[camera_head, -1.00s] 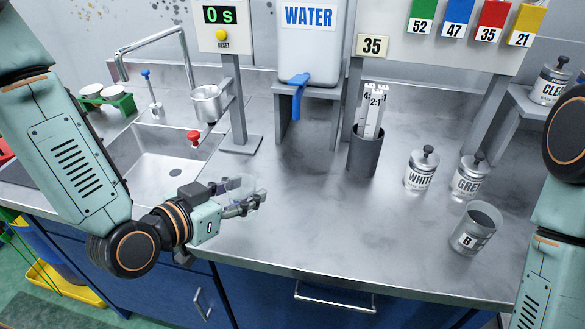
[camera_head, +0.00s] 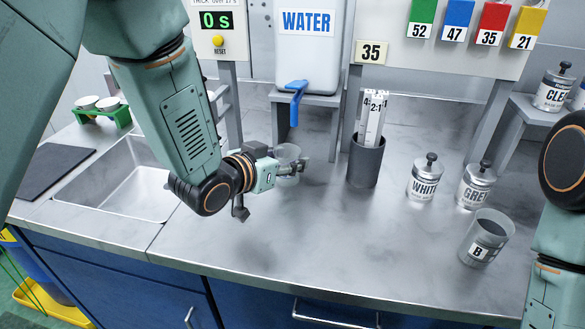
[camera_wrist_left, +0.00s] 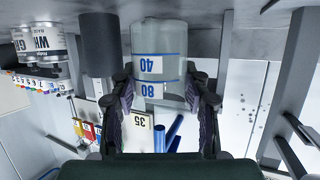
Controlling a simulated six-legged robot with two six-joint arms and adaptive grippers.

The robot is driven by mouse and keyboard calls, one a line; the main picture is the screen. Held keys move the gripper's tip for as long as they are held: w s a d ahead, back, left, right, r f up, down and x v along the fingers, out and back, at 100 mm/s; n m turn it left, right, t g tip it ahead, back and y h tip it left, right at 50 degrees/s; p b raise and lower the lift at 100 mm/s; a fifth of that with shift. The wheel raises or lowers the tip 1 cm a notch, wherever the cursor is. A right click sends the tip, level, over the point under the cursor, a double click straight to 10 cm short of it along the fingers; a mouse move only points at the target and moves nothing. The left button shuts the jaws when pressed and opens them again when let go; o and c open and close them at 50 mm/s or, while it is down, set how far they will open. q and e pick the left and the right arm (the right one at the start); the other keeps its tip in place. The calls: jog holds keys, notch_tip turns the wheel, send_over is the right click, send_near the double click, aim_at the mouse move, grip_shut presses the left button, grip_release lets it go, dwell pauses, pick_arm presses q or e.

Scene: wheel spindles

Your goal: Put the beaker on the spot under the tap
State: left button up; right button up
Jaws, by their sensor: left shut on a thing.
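A clear beaker (camera_head: 287,155) is held in my left gripper (camera_head: 292,168), which is shut on it. In the left wrist view the beaker (camera_wrist_left: 160,38) shows blue lines and the numbers 40 and 80, with a finger on each side. The blue tap (camera_head: 297,98) hangs from the front of the white WATER tank (camera_head: 309,55). In the head view the beaker is below the tap and slightly left of it, partly behind the fingers. I cannot tell whether it touches the counter. No marked spot is visible under the tap. My right gripper is out of view.
A dark cup with paper strips (camera_head: 366,163) stands right of the beaker. WHITE (camera_head: 424,180) and GREY (camera_head: 476,186) canisters and cup B (camera_head: 487,238) stand further right. The sink (camera_head: 125,190) is left. The front counter (camera_head: 330,250) is clear.

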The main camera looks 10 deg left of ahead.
pick_arm(q)
jog(key=shift+w+d, duration=0.6)
jog(key=shift+w, duration=0.3)
jog(key=shift+w+f, duration=0.1)
jog(key=shift+f, duration=0.05)
notch_tip(320, 180, down, 3)
jog(key=shift+a+f+b, duration=0.1)
jog(key=shift+a+b, duration=0.05)
jog(key=shift+b, duration=0.35)
jog(key=shift+s+f, duration=0.2)
jog(key=shift+f, duration=0.15)
